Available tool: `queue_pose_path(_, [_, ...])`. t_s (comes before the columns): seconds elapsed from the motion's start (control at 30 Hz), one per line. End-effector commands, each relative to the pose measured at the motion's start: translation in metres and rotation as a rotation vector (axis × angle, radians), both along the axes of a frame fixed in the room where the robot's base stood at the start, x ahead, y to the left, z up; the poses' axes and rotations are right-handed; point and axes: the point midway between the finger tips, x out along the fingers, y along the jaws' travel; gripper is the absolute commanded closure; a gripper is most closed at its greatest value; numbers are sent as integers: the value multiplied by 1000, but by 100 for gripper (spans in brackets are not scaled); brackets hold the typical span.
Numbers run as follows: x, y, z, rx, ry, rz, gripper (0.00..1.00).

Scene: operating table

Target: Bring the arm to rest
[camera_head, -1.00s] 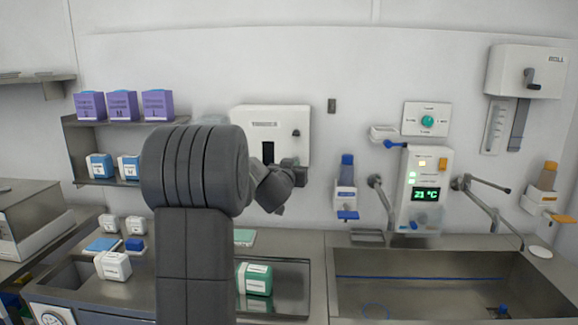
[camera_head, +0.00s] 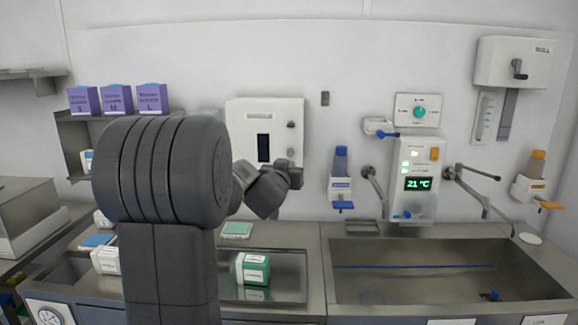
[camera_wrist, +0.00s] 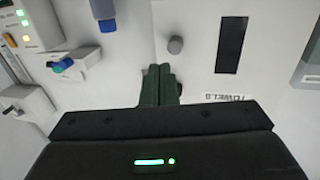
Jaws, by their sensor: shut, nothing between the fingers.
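My gripper (camera_wrist: 160,84) shows in the wrist view with its two dark fingers pressed together and nothing between them. It points toward the white wall, just below the round knob of the white towel dispenser (camera_wrist: 195,40). In the head view my dark grey arm stands at left centre, folded, with the gripper end partly hidden behind the thick arm link. The same dispenser (camera_head: 283,112) hangs on the wall behind the arm's end.
A sink (camera_head: 440,275) is at the right, with a tap and control panel (camera_head: 420,158) above it. Purple boxes (camera_head: 117,99) stand on a shelf at the left. A blue-capped bottle (camera_head: 341,160) hangs at centre.

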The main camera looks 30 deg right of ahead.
Motion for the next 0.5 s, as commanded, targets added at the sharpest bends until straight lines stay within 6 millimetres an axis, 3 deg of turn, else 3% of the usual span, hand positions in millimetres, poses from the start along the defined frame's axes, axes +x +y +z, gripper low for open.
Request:
queue_pose_path(0.2, [-32,20,1,-1,-4,1,100])
queue_pose_path(0.5, [-49,30,1,0,-1,1,100])
